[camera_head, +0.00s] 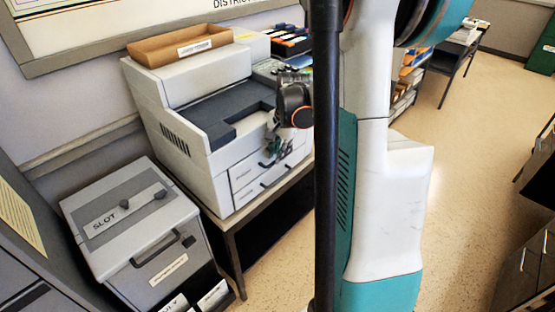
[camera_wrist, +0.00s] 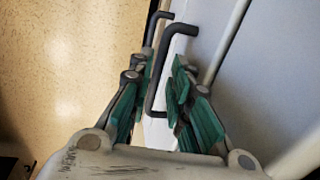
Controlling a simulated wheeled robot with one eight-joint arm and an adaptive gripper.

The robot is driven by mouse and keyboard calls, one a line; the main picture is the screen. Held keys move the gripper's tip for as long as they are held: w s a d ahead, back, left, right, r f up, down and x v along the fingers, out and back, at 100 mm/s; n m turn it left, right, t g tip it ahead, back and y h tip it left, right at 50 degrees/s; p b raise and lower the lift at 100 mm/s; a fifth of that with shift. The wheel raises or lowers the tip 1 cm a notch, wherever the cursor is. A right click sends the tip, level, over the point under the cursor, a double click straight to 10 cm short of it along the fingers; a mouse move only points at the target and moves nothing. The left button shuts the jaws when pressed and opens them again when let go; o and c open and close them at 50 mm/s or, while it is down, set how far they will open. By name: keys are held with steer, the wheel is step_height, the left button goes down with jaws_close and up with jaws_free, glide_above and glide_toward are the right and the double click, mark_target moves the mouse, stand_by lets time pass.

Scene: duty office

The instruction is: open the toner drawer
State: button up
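The grey-white printer (camera_head: 215,125) stands on a table left of my arm in the head view. Its front has two stacked drawers with dark handles; the lower drawer front (camera_head: 250,190) looks flush. My gripper (camera_head: 277,148) is at the upper drawer, partly covering its front and handle. In the wrist view my gripper (camera_wrist: 159,100) has its teal fingers apart, one on each side of a dark bar handle (camera_wrist: 158,75). The handle lies between the fingers, with narrow gaps visible. A second dark handle (camera_wrist: 150,28) shows beyond the left finger. No drawer label is readable.
A grey slot box (camera_head: 135,220) stands below left of the printer. A brown tray (camera_head: 182,46) lies on top of the printer. My arm and a dark column block the middle of the head view. Speckled floor (camera_head: 465,160) is open to the right.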

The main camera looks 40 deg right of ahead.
steer(key=shift+w+f, duration=0.2)
steer(key=shift+f, duration=0.7)
jaws_close()
steer(key=shift+s, duration=0.15)
